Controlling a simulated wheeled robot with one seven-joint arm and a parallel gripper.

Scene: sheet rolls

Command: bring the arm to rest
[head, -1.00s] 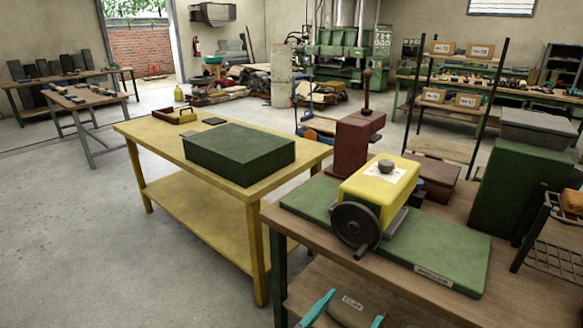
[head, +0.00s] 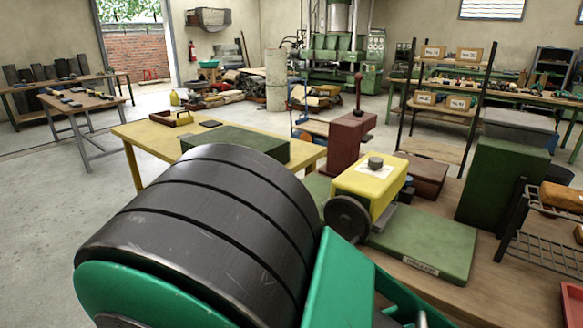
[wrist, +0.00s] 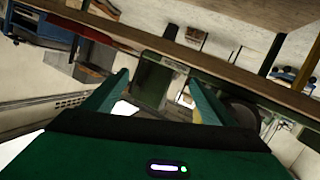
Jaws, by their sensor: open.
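My gripper (wrist: 162,92) shows in the wrist view with its two green fingers spread apart. Nothing is held between them. The room behind the fingers looks tilted in that view. In the head view my arm, with a black ribbed section and green parts, fills the lower left and middle foreground. I cannot make out the fingertips in the head view. The arm hides much of the yellow table and the near part of the workbench.
A yellow machine with a handwheel (head: 366,190) stands on a green mat (head: 425,245) on the wooden workbench (head: 505,270). A dark red block (head: 345,143) stands behind it. A green box (head: 235,142) lies on the yellow table (head: 150,135). A wire rack (head: 535,245) is at right.

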